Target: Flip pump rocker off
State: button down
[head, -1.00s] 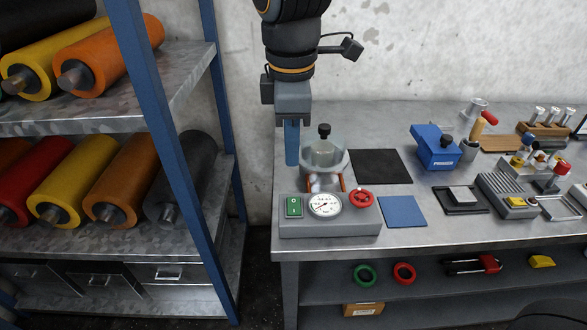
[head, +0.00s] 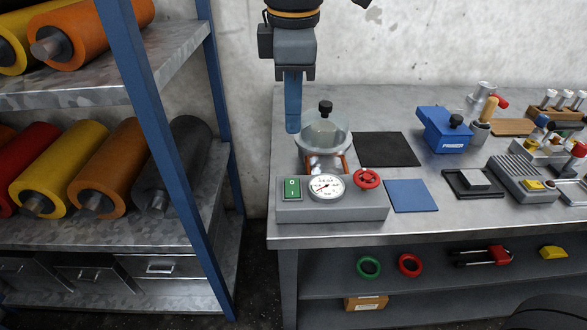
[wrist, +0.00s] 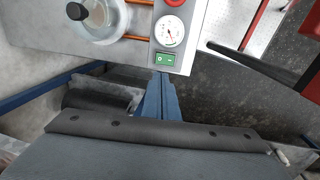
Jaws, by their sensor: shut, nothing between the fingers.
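The pump rocker is a green switch (head: 292,188) with white marks on the left of the grey pump panel (head: 330,206). It also shows in the wrist view (wrist: 165,59), near the panel's lower edge. I cannot tell from its face which way it is tilted. My gripper (head: 292,130) has blue fingers, shut and empty, pointing down above and behind the rocker in the head view. In the wrist view the fingertips (wrist: 162,76) show just below the rocker, apparently apart from it.
A gauge (head: 325,187) and a red valve wheel (head: 367,179) sit beside the rocker. A glass vessel with a black knob (head: 326,128) stands behind the panel, close to the fingers. A shelf post (head: 150,110) rises at the left. A blue mat (head: 411,196) lies right.

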aim_at(293, 182)
jog(key=f, duration=0.4)
jog(key=w+f, duration=0.1)
jog(key=f, duration=0.4)
jog(key=w+f+p, duration=0.1)
jog(key=f, duration=0.3)
jog(key=shift+a+f, duration=0.1)
jog(key=shift+f, duration=0.3)
